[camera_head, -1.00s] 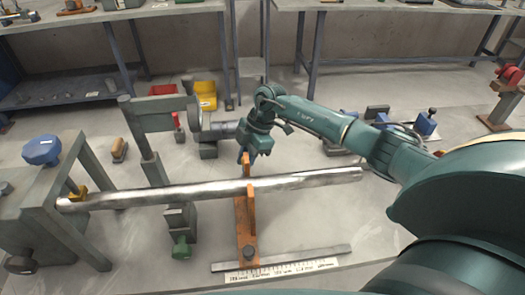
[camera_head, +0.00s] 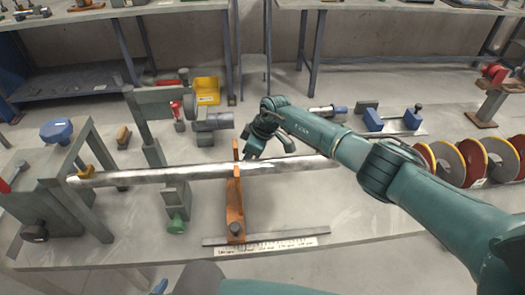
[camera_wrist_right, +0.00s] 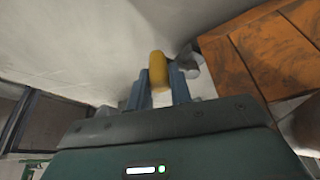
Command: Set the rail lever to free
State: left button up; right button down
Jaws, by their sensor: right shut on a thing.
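My right gripper (camera_head: 252,146) is just behind the long metal tube, right of the orange stand (camera_head: 235,205) that the tube (camera_head: 150,176) crosses. In the right wrist view the right gripper (camera_wrist_right: 158,88) is shut on a short yellow cylindrical grip, which I take to be the rail lever (camera_wrist_right: 158,70). Its lower part is hidden by the fingers and palm. Orange metal (camera_wrist_right: 255,50) fills the upper right of that view, close to the fingers. In the head view the lever is hidden by the gripper. My left gripper is not in view.
A yellow bin (camera_head: 206,90) is behind. Red and yellow discs (camera_head: 450,163) stand at the right.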

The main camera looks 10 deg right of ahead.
dwell(0.3)
jog(key=shift+r, duration=0.1)
jog(key=c, duration=1.3)
grip_release()
jog(key=p+v, duration=0.1)
jog(key=v, duration=1.2)
jog(key=shift+s, duration=0.2)
